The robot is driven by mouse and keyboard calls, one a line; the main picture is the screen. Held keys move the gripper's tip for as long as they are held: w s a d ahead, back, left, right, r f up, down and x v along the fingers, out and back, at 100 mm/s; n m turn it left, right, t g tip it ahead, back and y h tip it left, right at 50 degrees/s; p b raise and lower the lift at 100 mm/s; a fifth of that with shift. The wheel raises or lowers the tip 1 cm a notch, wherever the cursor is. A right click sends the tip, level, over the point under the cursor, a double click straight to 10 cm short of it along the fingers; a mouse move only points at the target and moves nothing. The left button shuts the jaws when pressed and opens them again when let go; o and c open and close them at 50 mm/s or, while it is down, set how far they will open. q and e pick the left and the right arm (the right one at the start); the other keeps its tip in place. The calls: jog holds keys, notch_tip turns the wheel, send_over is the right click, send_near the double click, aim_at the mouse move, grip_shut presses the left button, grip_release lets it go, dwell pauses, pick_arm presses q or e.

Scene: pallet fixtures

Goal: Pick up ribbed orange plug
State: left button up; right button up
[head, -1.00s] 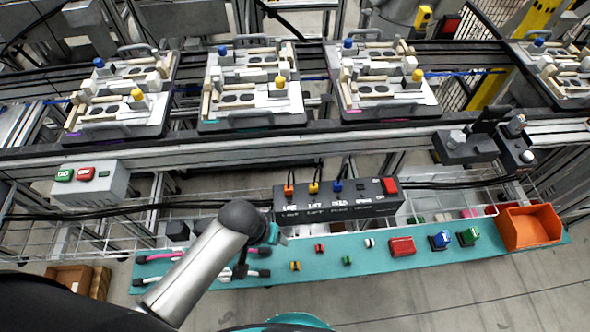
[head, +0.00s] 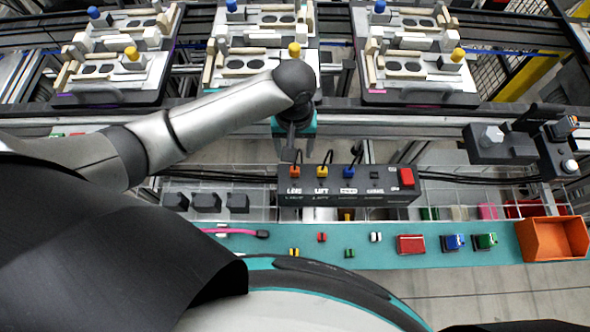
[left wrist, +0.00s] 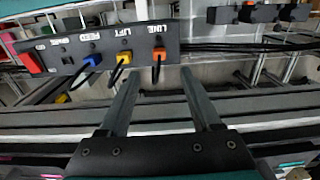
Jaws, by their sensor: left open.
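The orange plug (head: 295,171) sits in the left socket of a black control box (head: 345,197), under a cable and above a label that seems to read LUBE. It also shows in the left wrist view (left wrist: 159,56), where the box appears upside down. My left gripper (head: 292,145) points down just above and behind the orange plug; its fingertips are dark and hard to make out in the head view. In the left wrist view the open jaws (left wrist: 159,78) are apart, with the orange plug ahead between the fingertips and nothing held. Its ribs are too small to tell. My right gripper is not seen.
A yellow plug (head: 321,172) and a blue plug (head: 348,172) stand beside the orange one, each with a cable. A red button (head: 406,177) is at the box's right end. A teal shelf (head: 380,260) with small parts and an orange bin (head: 553,239) lie in front.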

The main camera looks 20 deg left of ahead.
pick_arm(q)
jog(key=b, duration=0.1)
send_over(294, 169)
notch_tip(294, 169, down, 5)
jog(key=shift+s+d+r, duration=0.1)
notch_tip(294, 169, down, 5)
jog(key=shift+f+b, duration=0.1)
jog(key=shift+b, duration=0.9)
grip_shut()
